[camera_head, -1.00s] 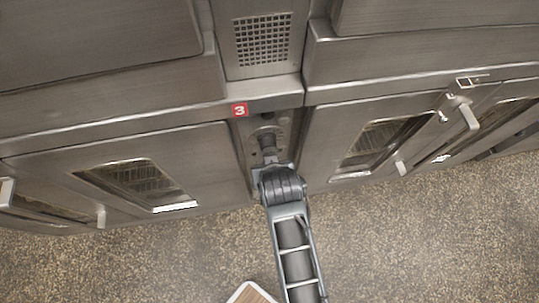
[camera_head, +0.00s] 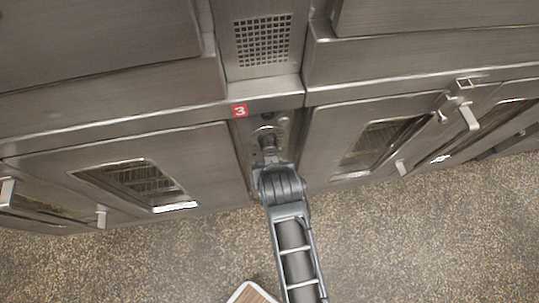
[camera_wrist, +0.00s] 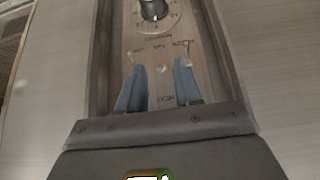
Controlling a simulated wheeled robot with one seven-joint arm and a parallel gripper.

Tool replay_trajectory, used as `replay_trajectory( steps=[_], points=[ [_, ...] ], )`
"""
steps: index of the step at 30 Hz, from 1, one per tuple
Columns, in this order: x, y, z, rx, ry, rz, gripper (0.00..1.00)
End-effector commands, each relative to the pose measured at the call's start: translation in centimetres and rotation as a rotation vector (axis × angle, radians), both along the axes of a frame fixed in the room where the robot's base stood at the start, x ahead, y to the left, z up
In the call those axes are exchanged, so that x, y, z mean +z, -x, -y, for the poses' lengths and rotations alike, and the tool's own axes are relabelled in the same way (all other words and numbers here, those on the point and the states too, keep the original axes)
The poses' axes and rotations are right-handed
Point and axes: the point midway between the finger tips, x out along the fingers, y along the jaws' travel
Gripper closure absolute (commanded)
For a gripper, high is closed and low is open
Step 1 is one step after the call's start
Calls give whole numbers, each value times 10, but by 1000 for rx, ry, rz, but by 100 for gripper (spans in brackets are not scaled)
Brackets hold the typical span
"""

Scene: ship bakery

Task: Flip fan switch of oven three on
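The red sign with a 3 (camera_head: 239,110) sits above a narrow recessed control panel (camera_head: 243,140) between two oven doors. In the wrist view the panel (camera_wrist: 120,35) has a dark round knob (camera_wrist: 153,9) at the top and small fittings with printed labels below it. In the head view my gripper (camera_head: 268,146) covers much of the panel.
Oven doors with windows flank the panel, one on the left (camera_head: 220,150) and one on the right (camera_head: 320,135). A perforated vent (camera_head: 262,40) is above. A steel ledge (camera_head: 275,95) juts out over the panel.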

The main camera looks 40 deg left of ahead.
Motion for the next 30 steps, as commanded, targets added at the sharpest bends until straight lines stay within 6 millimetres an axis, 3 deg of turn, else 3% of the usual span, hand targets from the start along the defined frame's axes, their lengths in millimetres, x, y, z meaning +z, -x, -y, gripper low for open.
replay_trajectory(
  steps=[15,30],
  points=[
    [59,25,29,-1,0,0,66],
    [62,26,31,0,0,0,66]
  ],
)
